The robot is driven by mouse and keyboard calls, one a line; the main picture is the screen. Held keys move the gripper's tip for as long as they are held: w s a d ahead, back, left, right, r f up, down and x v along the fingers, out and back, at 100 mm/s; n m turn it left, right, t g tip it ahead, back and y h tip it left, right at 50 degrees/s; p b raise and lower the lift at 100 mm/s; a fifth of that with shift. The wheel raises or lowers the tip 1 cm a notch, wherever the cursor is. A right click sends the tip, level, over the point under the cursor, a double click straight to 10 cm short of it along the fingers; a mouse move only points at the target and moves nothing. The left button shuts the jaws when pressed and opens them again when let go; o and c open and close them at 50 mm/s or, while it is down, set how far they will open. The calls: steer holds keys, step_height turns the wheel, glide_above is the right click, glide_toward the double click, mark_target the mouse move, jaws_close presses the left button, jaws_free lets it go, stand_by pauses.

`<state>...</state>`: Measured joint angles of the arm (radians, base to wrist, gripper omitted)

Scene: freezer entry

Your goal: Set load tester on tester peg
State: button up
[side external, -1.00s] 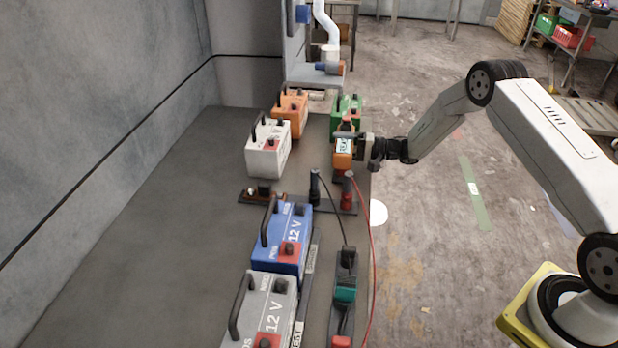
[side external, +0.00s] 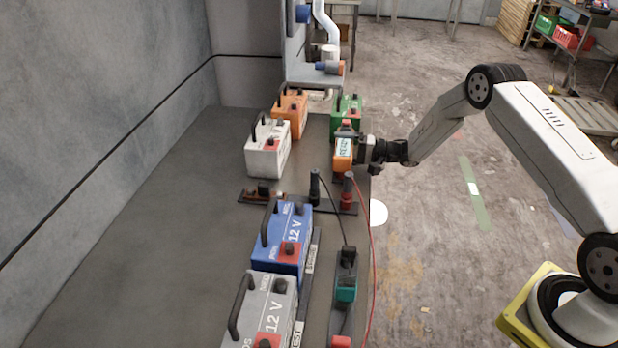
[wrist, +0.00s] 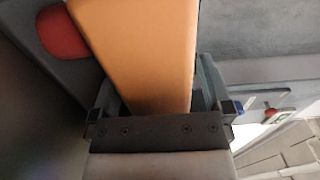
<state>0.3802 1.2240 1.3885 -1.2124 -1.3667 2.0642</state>
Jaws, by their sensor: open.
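The load tester (side external: 343,152) is an orange handheld unit with a dark top and a small pale display. It stands upright near the right edge of the bench, in front of the green battery. My gripper (side external: 358,150) is level with it, on its right side. In the wrist view my gripper (wrist: 158,98) is open, with its fingers on either side of the tester's orange body (wrist: 145,45). I cannot tell whether either finger touches it. I cannot make out the tester peg; the tester may hide it.
Green (side external: 346,108), orange (side external: 290,110) and white (side external: 266,150) batteries stand close by. Blue (side external: 282,240) and grey (side external: 263,308) batteries stand nearer the camera. Black and red clamps (side external: 347,190) with trailing cables stand just in front of the tester. The bench's left side is clear.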

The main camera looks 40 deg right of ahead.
steer(key=shift+v, duration=3.8)
steer(key=shift+w+r, duration=0.15)
steer(key=shift+r, duration=0.05)
steer(key=shift+w+r+h, duration=0.35)
steer(key=shift+w+h, duration=0.1)
steer(key=shift+h, duration=0.15)
steer(key=w+r+t+h, duration=0.2)
steer(key=w+r+h, duration=0.1)
steer(key=r+h, duration=0.15)
steer(key=s+a+r+n+g+h, duration=0.2)
steer(key=s+g+h, duration=0.15)
steer(key=h, duration=0.25)
steer(key=s+a+n+g, duration=0.3)
steer(key=s+a+g, duration=0.1)
steer(key=s, duration=0.9)
steer(key=s+a+n+g+h, duration=0.1)
steer(key=s+a+n+g, duration=0.3)
steer(key=s, duration=0.9)
steer(key=shift+s+a+g, duration=0.35)
steer(key=shift+a, duration=0.5)
